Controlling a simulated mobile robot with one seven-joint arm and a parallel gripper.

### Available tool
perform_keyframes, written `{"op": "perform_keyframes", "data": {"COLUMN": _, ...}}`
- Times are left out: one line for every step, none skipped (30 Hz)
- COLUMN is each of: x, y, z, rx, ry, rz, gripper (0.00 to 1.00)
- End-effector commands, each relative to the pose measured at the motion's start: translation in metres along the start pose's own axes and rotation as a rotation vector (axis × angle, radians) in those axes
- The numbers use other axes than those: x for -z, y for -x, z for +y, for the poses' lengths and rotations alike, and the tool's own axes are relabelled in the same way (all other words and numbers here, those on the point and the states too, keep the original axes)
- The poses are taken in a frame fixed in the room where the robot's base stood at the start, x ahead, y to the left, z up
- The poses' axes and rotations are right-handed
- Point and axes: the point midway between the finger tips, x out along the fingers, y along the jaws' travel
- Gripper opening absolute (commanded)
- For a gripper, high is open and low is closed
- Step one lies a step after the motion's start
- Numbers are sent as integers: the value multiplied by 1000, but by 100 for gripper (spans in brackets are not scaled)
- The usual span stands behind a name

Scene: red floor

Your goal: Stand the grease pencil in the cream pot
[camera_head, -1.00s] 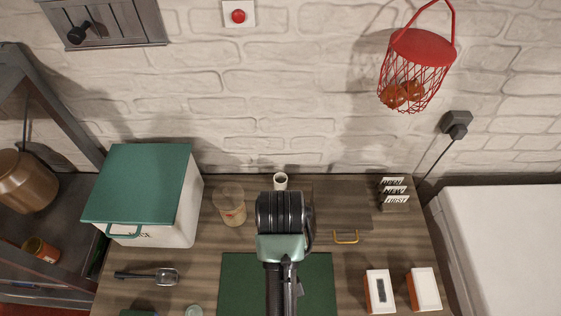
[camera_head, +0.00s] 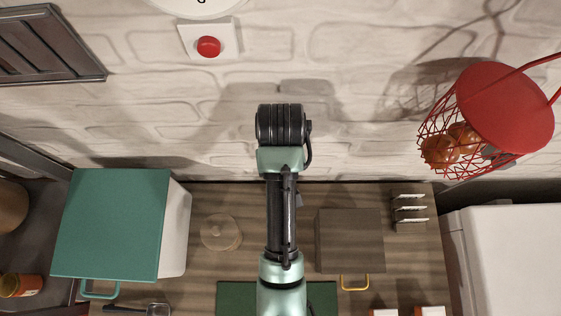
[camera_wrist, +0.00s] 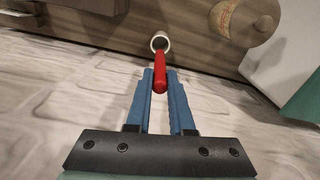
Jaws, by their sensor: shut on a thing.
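The grease pencil (camera_wrist: 160,75) is a red stick between the blue fingers of my gripper (camera_wrist: 160,85) in the wrist view. My gripper is shut on it. The pencil's far end overlaps the mouth of the cream pot (camera_wrist: 153,42), a small whitish cup with a round open rim. I cannot tell whether that end is inside the pot or above it. In the head view my arm covers the pot, and the fingers and pencil are hidden.
A lidded jar (camera_head: 221,234) stands left of my arm, and shows in the wrist view (camera_wrist: 252,22). A brown box (camera_head: 350,238) and a card rack (camera_head: 409,210) stand right. A green-lidded white bin (camera_head: 176,235) stands further left. The brick wall (camera_head: 350,110) is close behind.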

Motion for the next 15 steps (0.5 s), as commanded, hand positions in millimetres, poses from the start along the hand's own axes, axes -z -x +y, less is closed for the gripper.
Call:
{"op": "perform_keyframes", "data": {"x": -2, "y": -8, "z": 0, "rx": 1, "ry": 0, "rz": -7, "gripper": 0}}
{"op": "perform_keyframes", "data": {"x": -2, "y": -14, "z": 0, "rx": 1, "ry": 0, "rz": -7, "gripper": 0}}
{"op": "perform_keyframes", "data": {"x": -3, "y": -22, "z": 0, "rx": 1, "ry": 0, "rz": -8, "gripper": 0}}
{"op": "perform_keyframes", "data": {"x": -2, "y": -27, "z": 0, "rx": 1, "ry": 0, "rz": -8, "gripper": 0}}
{"op": "perform_keyframes", "data": {"x": -2, "y": -33, "z": 0, "rx": 1, "ry": 0, "rz": -7, "gripper": 0}}
{"op": "perform_keyframes", "data": {"x": -2, "y": -39, "z": 0, "rx": 1, "ry": 0, "rz": -6, "gripper": 0}}
{"op": "perform_keyframes", "data": {"x": -2, "y": -43, "z": 0, "rx": 1, "ry": 0, "rz": -6, "gripper": 0}}
{"op": "perform_keyframes", "data": {"x": -2, "y": -46, "z": 0, "rx": 0, "ry": 0, "rz": -4, "gripper": 0}}
{"op": "perform_keyframes", "data": {"x": -1, "y": -50, "z": 0, "rx": 0, "ry": 0, "rz": -4, "gripper": 0}}
{"op": "perform_keyframes", "data": {"x": -1, "y": -52, "z": 0, "rx": 0, "ry": 0, "rz": -3, "gripper": 0}}
{"op": "perform_keyframes", "data": {"x": -1, "y": -54, "z": 0, "rx": 0, "ry": 0, "rz": -3, "gripper": 0}}
{"op": "perform_keyframes", "data": {"x": -1, "y": -59, "z": 0, "rx": 0, "ry": 0, "rz": -5, "gripper": 0}}
{"op": "perform_keyframes", "data": {"x": -2, "y": -63, "z": 0, "rx": 0, "ry": 0, "rz": -5, "gripper": 0}}
{"op": "perform_keyframes", "data": {"x": -2, "y": -68, "z": 0, "rx": 0, "ry": 0, "rz": -5, "gripper": 0}}
{"op": "perform_keyframes", "data": {"x": -2, "y": -74, "z": 0, "rx": 0, "ry": 0, "rz": -5, "gripper": 0}}
